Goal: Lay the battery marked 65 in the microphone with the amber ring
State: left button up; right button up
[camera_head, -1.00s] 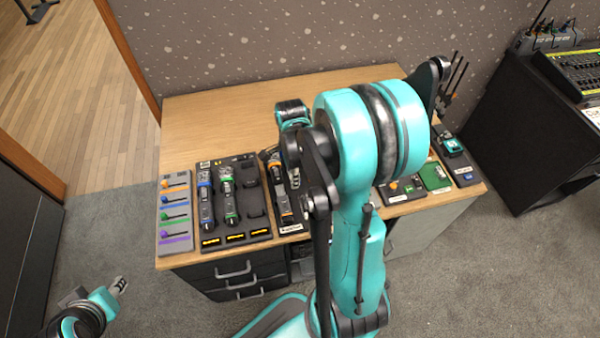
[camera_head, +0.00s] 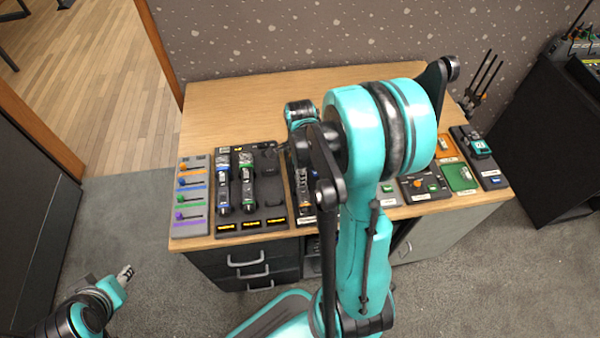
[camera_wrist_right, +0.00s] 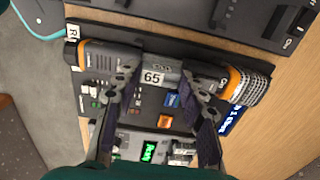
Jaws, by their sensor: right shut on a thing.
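The microphone with the amber ring (camera_wrist_right: 240,86) lies across the pad in the right wrist view, its mesh head to the right and an amber stripe on its left part. My right gripper (camera_wrist_right: 158,80) is shut on the battery. I cannot tell whether the battery touches the compartment floor. In the head view my right arm hides most of this microphone and the gripper. My left gripper (camera_head: 125,273) is away from the table at lower left; its jaw state is unclear.
A dark rack with two other microphones (camera_head: 235,185) and a panel of coloured faders (camera_head: 192,197) are left of my right arm. Several small trays, including a green one (camera_head: 460,177), are to the right. The back of the desk (camera_head: 230,105) is clear.

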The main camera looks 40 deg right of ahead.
jog(key=shift+s+a+f, duration=0.2)
jog(key=shift+s+f, duration=0.05)
jog(key=shift+f, duration=0.1)
jog(key=shift+c, duration=1.1)
jog(key=shift+f, duration=0.1)
grip_shut()
jog(key=shift+c, duration=0.4)
grip_release()
jog(key=shift+f+b, duration=0.2)
jog(key=shift+b, duration=0.1)
jog(key=shift+o, duration=0.6)
jog(key=shift+f, duration=0.15)
jog(key=shift+w+f, duration=0.15)
grip_shut()
jog(key=shift+d+f+b, duration=0.1)
jog(key=shift+b, duration=0.2)
jog(key=shift+f, duration=0.1)
jog(key=shift+s, duration=0.25)
